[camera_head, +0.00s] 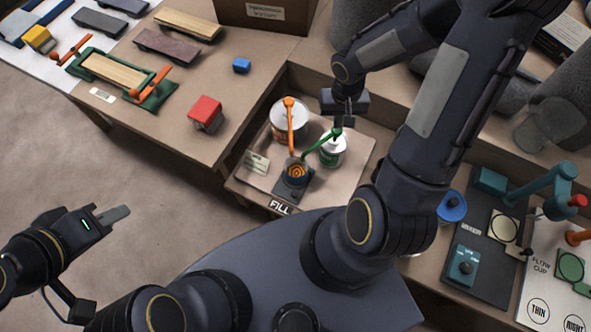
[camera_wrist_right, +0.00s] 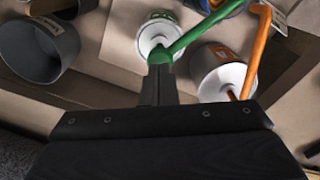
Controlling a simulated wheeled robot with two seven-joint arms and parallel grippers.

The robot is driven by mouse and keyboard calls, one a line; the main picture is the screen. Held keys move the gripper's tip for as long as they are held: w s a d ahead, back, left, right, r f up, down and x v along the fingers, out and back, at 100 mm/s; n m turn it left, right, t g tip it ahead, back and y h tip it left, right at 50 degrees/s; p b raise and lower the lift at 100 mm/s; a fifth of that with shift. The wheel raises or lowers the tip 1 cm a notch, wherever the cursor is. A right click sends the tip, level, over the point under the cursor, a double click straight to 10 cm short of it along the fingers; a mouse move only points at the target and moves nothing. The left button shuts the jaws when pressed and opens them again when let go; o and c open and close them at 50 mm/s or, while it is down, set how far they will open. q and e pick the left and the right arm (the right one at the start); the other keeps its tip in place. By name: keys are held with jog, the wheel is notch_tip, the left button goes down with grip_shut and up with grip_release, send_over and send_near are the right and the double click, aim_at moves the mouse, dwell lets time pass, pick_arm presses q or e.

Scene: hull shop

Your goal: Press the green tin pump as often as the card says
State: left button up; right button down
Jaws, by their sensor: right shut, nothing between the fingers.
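The green tin (camera_head: 331,156) stands on the lower board, with a green pump (camera_head: 325,141) whose spout slopes down left to a small dark cup (camera_head: 296,175). Orange rings show inside the cup. My right gripper (camera_head: 340,122) is shut and empty, its fingertips right at the top of the pump. In the right wrist view the fingertips (camera_wrist_right: 160,68) meet the green pump head (camera_wrist_right: 160,54); whether they press it I cannot tell. A small card (camera_head: 256,162) lies left of the cup, its writing too small to read. My left gripper (camera_head: 115,215) is away at the lower left, its opening unclear.
A tin with an orange pump (camera_head: 289,121) stands close beside the green tin, its spout also over the cup. A "FILL" label (camera_head: 280,208) is at the board's front. A red block (camera_head: 205,113) sits on the left bench, and a teal device (camera_head: 463,267) at right.

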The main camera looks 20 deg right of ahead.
jog(key=shift+f, duration=0.1)
jog(key=shift+f+b, duration=1.4)
jog(key=shift+b, duration=0.15)
jog(key=shift+r, duration=0.15)
jog(key=shift+r+p, duration=1.15)
jog(key=shift+r, duration=0.25)
jog(key=shift+f, duration=0.15)
